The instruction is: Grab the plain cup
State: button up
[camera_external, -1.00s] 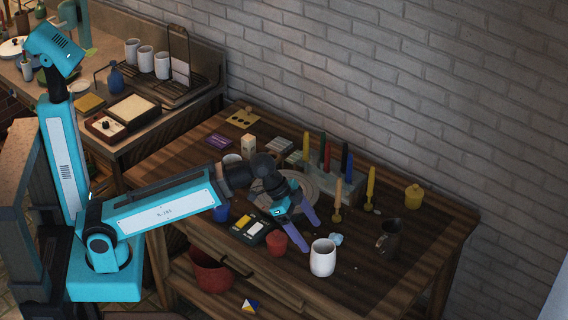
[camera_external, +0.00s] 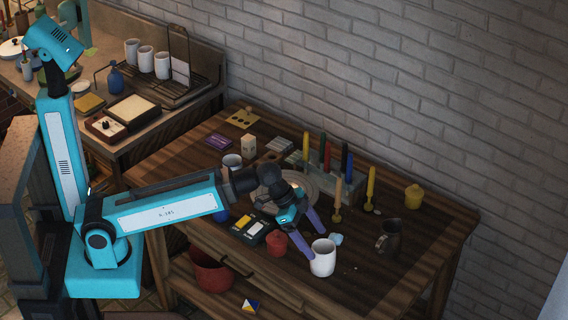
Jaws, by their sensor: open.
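A plain white cup (camera_external: 323,259) stands upright near the front edge of the wooden table (camera_external: 400,275). My gripper (camera_external: 314,241) is open, with two purple fingers pointing down to the right. Its fingertips are at the cup's rim in the picture, one at the left side and one at the upper side. I cannot tell whether they touch the cup.
A red pot (camera_external: 277,244) and a palette box (camera_external: 250,231) are just left of my gripper. A dark metal jug (camera_external: 389,237) stands to the right, a yellow jar (camera_external: 413,197) behind it. A rack of coloured candles (camera_external: 325,170) stands at the back. The front right tabletop is clear.

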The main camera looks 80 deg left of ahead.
aim_at(329, 261)
jog(key=shift+p+x, duration=1.15)
jog(key=shift+p, duration=0.95)
jog(key=shift+x, duration=1.55)
jog(key=shift+s, duration=0.1)
jog(key=shift+f, duration=0.1)
jog(key=shift+p+x, duration=0.55)
jog(key=shift+x, duration=2)
jog(key=shift+a, duration=0.1)
jog(key=c, duration=1.4)
